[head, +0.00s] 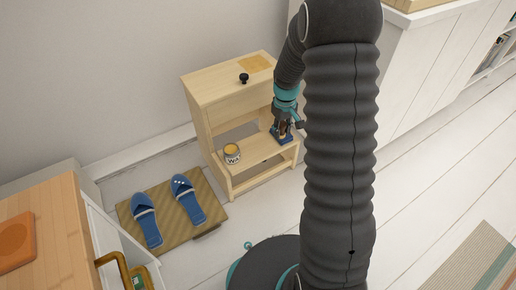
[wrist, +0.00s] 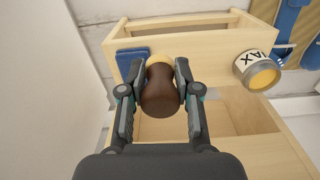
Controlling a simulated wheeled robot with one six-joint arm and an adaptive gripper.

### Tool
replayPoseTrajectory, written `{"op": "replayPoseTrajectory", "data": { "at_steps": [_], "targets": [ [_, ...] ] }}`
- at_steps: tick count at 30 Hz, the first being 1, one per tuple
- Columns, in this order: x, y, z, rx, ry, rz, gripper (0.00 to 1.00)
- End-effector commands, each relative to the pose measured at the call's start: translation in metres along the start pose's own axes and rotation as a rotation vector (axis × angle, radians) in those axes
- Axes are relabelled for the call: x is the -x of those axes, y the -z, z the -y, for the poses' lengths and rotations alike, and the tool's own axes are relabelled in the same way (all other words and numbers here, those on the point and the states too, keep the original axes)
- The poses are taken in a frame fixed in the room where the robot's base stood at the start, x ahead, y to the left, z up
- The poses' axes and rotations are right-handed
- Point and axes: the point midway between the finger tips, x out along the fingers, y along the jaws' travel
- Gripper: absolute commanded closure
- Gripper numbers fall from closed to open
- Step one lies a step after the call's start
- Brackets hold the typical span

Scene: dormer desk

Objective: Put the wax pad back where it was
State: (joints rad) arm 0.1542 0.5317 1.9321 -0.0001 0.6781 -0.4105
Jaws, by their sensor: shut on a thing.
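My gripper (head: 284,132) is shut on a dark brown, rounded handle with a pale end, which I take for the wax pad (wrist: 160,92). In the wrist view the handle sits between both fingers of my gripper (wrist: 156,88). In the head view the gripper is at the right end of the small wooden cabinet's open shelf (head: 256,149). A flat blue piece (head: 281,140) lies on the shelf there; it also shows in the wrist view (wrist: 132,62), left of the handle. I cannot tell whether the handle touches it.
An open wax tin (head: 232,153) stands at the shelf's left; it also shows in the wrist view (wrist: 258,70). The cabinet top (head: 222,82) has a black knob (head: 244,78) and a yellowish patch (head: 255,63). Blue slippers (head: 147,220) lie on a mat (head: 160,205).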

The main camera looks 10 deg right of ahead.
Motion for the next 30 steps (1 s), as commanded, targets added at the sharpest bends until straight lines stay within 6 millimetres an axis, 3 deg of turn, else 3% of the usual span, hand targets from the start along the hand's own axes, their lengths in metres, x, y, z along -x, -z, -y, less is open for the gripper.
{"op": "replayPoseTrajectory", "data": {
  "at_steps": [6,12,19,27,30],
  "targets": [
    [-0.028,0.025,0.039,0.004,0.000,0.001,1.00],
    [-0.046,0.041,0.063,0.001,0.000,0.001,1.00],
    [-0.055,0.046,0.070,-0.002,0.000,0.000,1.00],
    [-0.089,0.045,0.070,-0.002,0.001,0.002,1.00],
    [-0.091,0.046,0.070,-0.002,0.000,0.000,1.00]
  ]
}}
